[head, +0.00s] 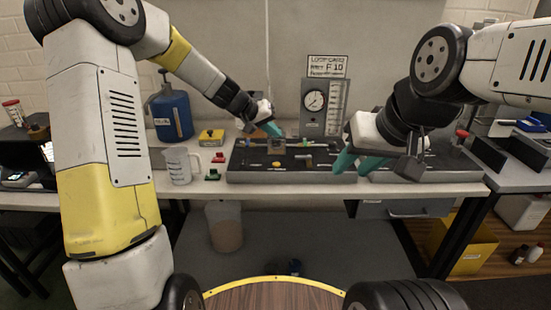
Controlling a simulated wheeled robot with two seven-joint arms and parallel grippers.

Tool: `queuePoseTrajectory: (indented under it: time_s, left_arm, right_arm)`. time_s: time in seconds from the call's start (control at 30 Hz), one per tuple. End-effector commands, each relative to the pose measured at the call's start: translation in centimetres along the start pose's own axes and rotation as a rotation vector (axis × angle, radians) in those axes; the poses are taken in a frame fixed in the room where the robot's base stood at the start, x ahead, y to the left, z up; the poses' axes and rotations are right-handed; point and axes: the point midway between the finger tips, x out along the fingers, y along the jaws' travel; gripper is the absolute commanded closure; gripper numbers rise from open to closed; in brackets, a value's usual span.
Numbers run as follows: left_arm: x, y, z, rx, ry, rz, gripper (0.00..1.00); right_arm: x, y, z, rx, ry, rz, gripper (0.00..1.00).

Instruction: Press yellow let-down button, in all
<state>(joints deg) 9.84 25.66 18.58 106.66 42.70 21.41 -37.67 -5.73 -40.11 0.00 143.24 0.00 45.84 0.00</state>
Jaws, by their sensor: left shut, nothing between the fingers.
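A small yellow button (276,164) shows on the front part of a dark bench panel (240,172). A yellow box with a dark knob on top (211,137) stands left of the panel; I cannot tell which of the two is the let-down button. My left gripper (276,132) is shut and empty, its teal fingers above the back of the panel, up and behind the small yellow button and apart from it. My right gripper (352,168) has its teal fingers apart and empty at the panel's right end, and hides part of it.
A gauge board (324,107) stands behind the panel. A blue canister (171,112), a clear jug (178,166), and small red and green blocks (212,175) stand to the left. A drawer (405,208) hangs under the bench at right.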

Motion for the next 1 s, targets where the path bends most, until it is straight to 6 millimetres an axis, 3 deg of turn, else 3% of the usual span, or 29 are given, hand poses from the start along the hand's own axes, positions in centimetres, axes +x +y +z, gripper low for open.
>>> queuePoseTrajectory:
  time_s: [0.6, 1.0]
  left_arm:
    - [5.2, -3.9, 3.9, -0.003, -0.003, 0.000, 1.00]
    - [5.9, -4.3, 4.4, 0.000, -0.001, 0.000, 1.00]
  right_arm:
    - [0.0, 0.0, 0.0, 0.000, 0.000, 0.000, 0.64]
    - [0.0, 0.0, 0.0, 0.000, 0.000, 0.000, 0.64]
